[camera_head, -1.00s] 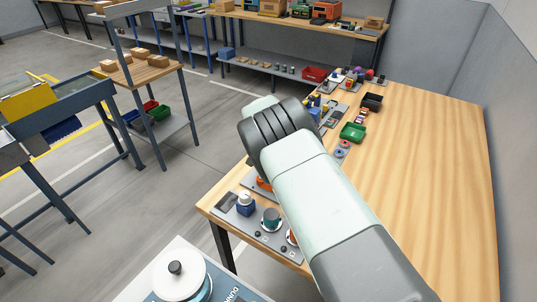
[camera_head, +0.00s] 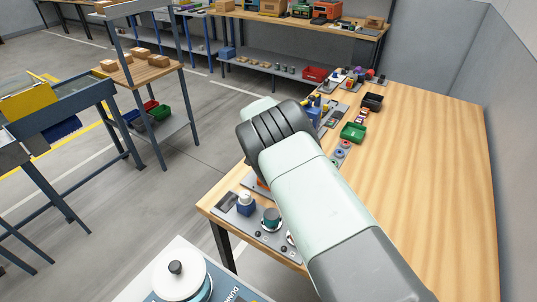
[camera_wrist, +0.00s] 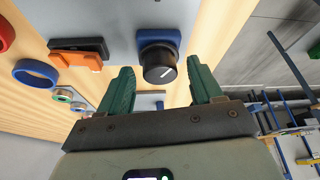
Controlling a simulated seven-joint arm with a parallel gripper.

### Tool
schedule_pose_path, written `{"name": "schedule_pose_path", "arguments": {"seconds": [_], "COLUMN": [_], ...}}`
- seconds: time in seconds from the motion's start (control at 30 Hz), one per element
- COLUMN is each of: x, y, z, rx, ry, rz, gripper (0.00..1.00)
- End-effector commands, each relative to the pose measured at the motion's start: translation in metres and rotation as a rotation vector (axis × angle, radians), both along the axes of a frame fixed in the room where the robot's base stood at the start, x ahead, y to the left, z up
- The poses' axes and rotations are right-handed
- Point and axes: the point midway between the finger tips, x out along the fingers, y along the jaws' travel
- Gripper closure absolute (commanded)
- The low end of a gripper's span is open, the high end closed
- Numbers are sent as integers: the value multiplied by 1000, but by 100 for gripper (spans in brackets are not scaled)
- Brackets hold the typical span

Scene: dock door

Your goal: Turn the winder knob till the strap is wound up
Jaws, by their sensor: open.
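In the wrist view a round black knob (camera_wrist: 154,58) with a white pointer line sits on a blue mount (camera_wrist: 168,36) on a grey panel (camera_wrist: 120,14). It looks like the winder knob. My gripper (camera_wrist: 159,68) is open, with its green fingers on either side of the knob. I see gaps between the fingers and the knob; whether the fingertips reach alongside it is unclear. No strap can be made out for certain. A small grey piece (camera_wrist: 150,93) shows beyond, between the fingers. In the head view my arm hides the gripper and knob.
An orange and black part (camera_wrist: 78,52), a blue ring (camera_wrist: 36,73) and a red ring (camera_wrist: 5,35) lie left of the knob. In the head view, a green bin (camera_head: 352,131) and a black bin (camera_head: 372,102) stand on the wooden bench (camera_head: 430,160), whose right side is clear.

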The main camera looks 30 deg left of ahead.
Motion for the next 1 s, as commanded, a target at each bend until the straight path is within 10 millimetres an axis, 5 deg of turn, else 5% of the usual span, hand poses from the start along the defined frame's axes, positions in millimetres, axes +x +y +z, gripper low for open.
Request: {"name": "schedule_pose_path", "arguments": {"seconds": [0.27,0.7,1.0], "x": [-5,-35,-41], "y": [0,-7,-9], "z": [15,88,100], "rx": [2,2,0], "ry": [-2,-1,0], "rz": [1,1,0], "gripper": [35,35,35]}}
